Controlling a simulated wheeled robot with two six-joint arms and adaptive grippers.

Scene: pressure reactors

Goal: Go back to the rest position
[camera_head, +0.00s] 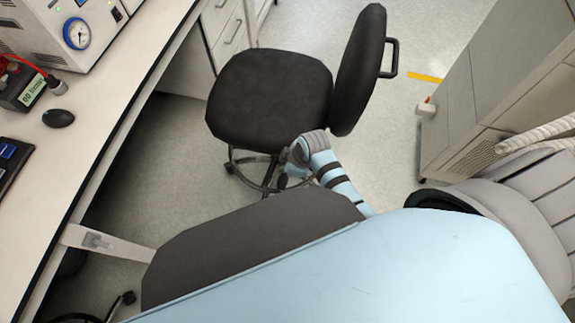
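Neither of my grippers can be made out in the head view. Large light-blue and dark-grey parts of my own body fill the lower middle. A light-blue limb with black bands and a grey end sticks up behind them, near the chair; I see no gripper fingers on it. Whether my grippers hold anything is hidden.
A black office chair (268,97) stands close in front. A long white bench (95,150) runs along the left, carrying instruments (75,25) and a black mouse (58,118). A grey cabinet (500,75) stands at right. Some floor (400,130) is clear between chair and cabinet.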

